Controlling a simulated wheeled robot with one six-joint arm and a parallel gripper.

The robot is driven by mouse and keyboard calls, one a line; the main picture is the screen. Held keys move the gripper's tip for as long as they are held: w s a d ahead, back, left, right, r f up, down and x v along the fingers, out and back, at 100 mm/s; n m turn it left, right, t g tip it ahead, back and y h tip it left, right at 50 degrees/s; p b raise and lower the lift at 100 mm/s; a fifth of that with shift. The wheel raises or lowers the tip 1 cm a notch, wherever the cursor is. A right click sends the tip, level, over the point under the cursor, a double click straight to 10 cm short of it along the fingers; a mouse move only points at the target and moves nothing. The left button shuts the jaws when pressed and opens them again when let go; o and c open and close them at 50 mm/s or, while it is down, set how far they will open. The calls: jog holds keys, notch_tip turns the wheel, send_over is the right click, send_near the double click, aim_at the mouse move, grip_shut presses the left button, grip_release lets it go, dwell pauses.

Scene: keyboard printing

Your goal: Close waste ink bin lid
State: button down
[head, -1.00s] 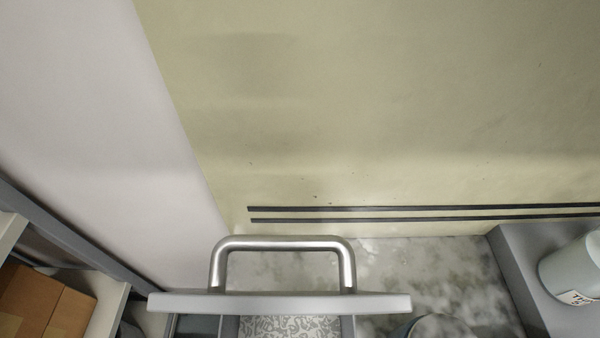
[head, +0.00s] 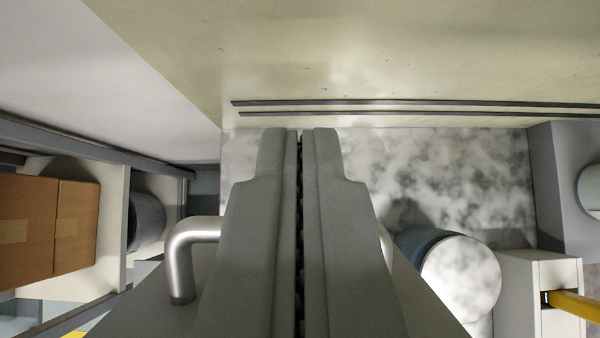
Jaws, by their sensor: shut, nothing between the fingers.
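My gripper (head: 299,140) fills the middle of the head view, its two grey fingers pressed together and empty. A grey panel (head: 145,315) with a bent silver bar handle (head: 183,260) is at the bottom, behind the fingers. It looks like the bin's lid. The handle's left bend is in plain view; only a sliver of its right side shows beside the right finger. The fingers overlap the handle in the picture; I cannot tell whether they touch it. The bin body is not clearly seen, and the lid's angle cannot be told.
A blue-grey cylinder with a pale mottled top (head: 460,285) stands right of the gripper, beside a white box (head: 535,270) with a yellow bar. Brown cartons (head: 50,230) sit on a shelf at left. A wall with two dark strips (head: 420,108) rises behind the mottled surface (head: 440,165).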

jog(key=shift+s+f, duration=0.3)
jog(key=shift+f, duration=0.8)
jog(key=shift+s+f, duration=0.25)
jog(key=shift+f, duration=0.8)
jog(key=shift+s+t, duration=0.4)
jog(key=shift+s, duration=0.1)
